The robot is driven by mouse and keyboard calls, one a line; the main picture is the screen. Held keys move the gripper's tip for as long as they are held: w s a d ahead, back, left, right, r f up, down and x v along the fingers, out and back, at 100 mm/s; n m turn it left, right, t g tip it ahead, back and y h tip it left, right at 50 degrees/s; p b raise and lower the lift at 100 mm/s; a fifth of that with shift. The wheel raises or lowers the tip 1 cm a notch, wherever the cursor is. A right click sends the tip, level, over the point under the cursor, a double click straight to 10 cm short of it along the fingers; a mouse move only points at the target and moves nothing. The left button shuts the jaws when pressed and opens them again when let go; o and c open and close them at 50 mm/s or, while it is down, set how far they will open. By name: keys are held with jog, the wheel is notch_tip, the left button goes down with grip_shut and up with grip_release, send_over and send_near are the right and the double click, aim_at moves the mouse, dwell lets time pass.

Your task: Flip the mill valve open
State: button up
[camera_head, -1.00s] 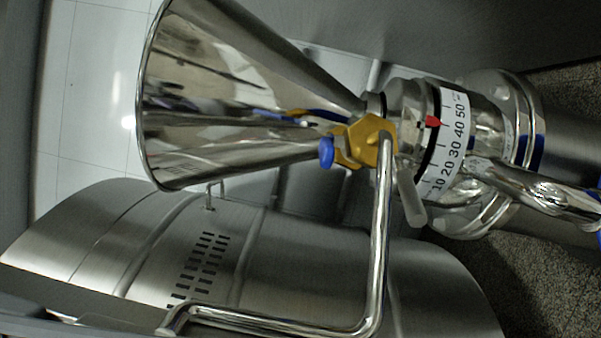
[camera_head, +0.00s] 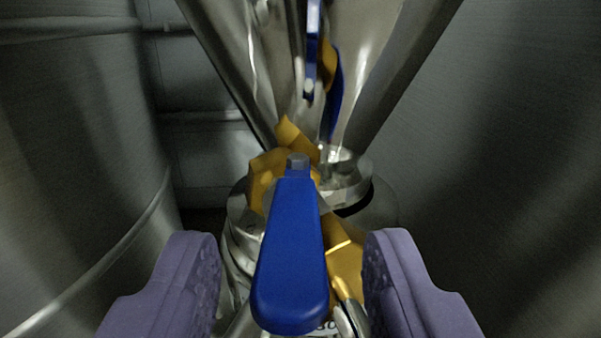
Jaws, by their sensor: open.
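The mill valve has a blue lever handle (camera_head: 290,262) on a yellow-gold valve body (camera_head: 343,262). A bolt head (camera_head: 297,160) sits at the handle's upper end, and the handle's broad rounded end points down toward the camera. My gripper (camera_head: 290,275) is open, its two purple fingers at the left and right of the handle. Gaps show between the handle and both fingers, so neither appears to touch it. The lower part of the valve body and the pipe below are partly hidden by the handle and the right finger.
The shiny steel hopper cone (camera_head: 385,60) rises behind the valve and mirrors its blue and gold parts. A steel collar (camera_head: 345,178) joins the cone below. Curved metal surfaces flank both sides, the left one close to my left finger.

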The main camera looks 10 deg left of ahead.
aim_at(294, 235)
jog(key=shift+x, duration=1.15)
grip_shut()
jog(key=shift+s, duration=0.1)
